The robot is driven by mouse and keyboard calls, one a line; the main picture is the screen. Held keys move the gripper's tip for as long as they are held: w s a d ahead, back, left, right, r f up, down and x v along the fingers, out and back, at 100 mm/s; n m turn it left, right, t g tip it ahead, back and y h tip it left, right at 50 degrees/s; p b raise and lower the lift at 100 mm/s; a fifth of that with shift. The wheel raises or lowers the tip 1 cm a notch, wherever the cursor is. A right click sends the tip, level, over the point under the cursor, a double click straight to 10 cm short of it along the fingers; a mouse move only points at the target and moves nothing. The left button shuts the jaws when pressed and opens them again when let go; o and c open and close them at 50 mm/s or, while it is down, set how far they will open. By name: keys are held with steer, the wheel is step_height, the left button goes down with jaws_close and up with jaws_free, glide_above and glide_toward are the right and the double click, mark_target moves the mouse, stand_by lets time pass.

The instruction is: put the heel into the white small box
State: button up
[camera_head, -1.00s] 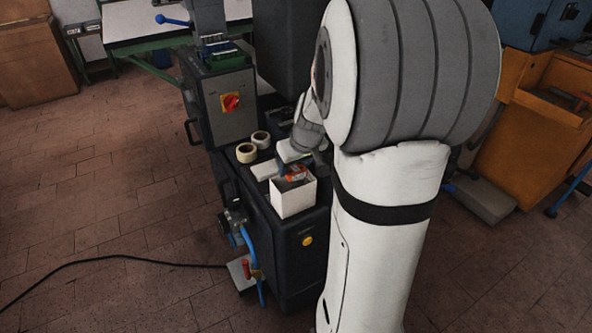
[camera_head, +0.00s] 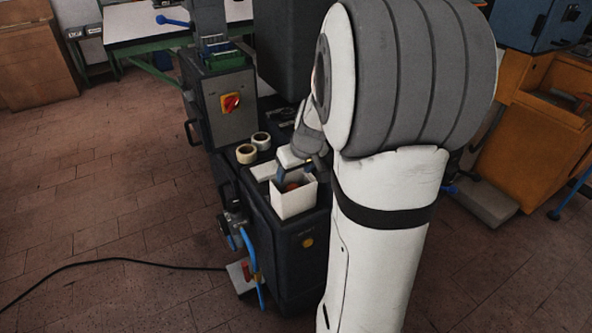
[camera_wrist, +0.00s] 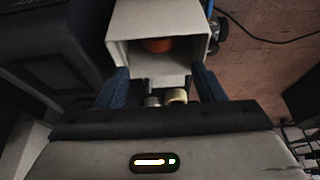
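The white small box (camera_head: 292,202) stands open at the top on the dark machine's bench; it also shows in the wrist view (camera_wrist: 160,20). The orange-red heel (camera_head: 292,186) is inside the box, partly hidden by its walls; in the wrist view the orange heel (camera_wrist: 158,45) shows through the opening. My gripper (camera_wrist: 160,88) is open, its two blue fingers wide apart with nothing between them. In the head view it is just above the box, partly hidden by my arm.
Two tape rolls (camera_head: 246,153) (camera_head: 261,141) and a flat white block (camera_head: 264,171) lie on the bench behind the box. The control housing with a red switch (camera_head: 230,103) rises at the back left.

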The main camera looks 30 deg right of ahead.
steer(key=shift+o, duration=0.9)
steer(key=w+p+v, duration=0.1)
steer(key=p+v, duration=0.3)
steer(key=v, duration=0.9)
steer(key=s+a+f+g, duration=0.1)
steer(key=s+a+f, duration=0.1)
steer(key=s+a, duration=0.5)
steer(key=s+a+f+g, duration=0.2)
steer(key=s+a, duration=0.5)
steer(key=shift+s+a+f, duration=0.25)
steer(key=shift+f, duration=0.1)
steer(key=shift+r, duration=0.1)
